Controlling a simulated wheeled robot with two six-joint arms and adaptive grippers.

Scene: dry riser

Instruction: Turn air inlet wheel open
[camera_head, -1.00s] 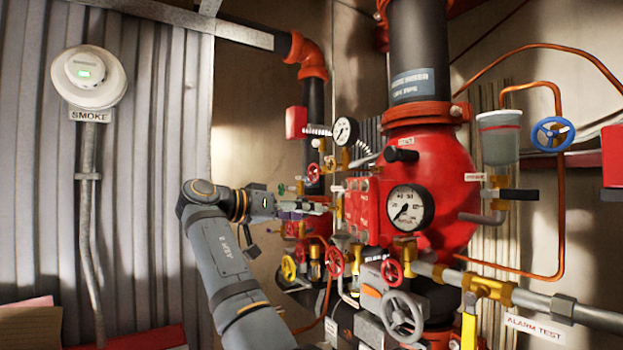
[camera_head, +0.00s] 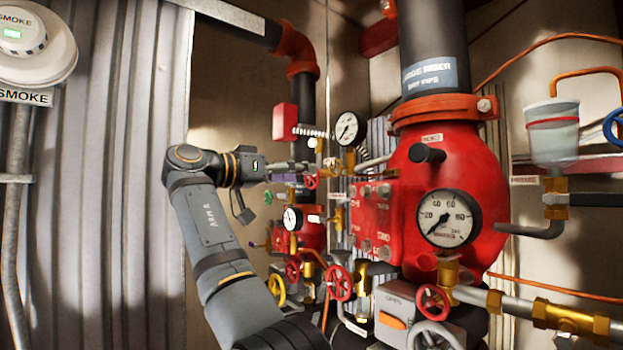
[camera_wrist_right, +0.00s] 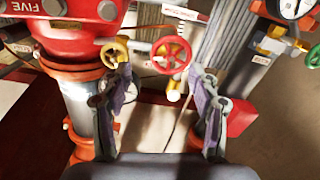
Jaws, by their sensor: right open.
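Several small handwheels sit on the red valve assembly; I cannot read which is labelled air inlet. In the head view a small red wheel (camera_head: 312,180) is just beyond my right gripper (camera_head: 296,167), which points right toward the pipework. In the right wrist view a red-rimmed wheel (camera_wrist_right: 172,55) with a yellow centre lies ahead, between the finger lines. My right gripper (camera_wrist_right: 160,92) is open and empty there, its fingers apart and short of the wheel. A yellow wheel (camera_wrist_right: 113,52) is by the left finger. My left gripper is out of view.
A large red valve body (camera_head: 452,175) with a pressure gauge (camera_head: 447,218) stands to the right. Below are a yellow wheel (camera_head: 276,290) and red wheels (camera_head: 339,283). A smoke detector (camera_head: 30,42) hangs on the corrugated wall at left. Pipes crowd the area around the gripper.

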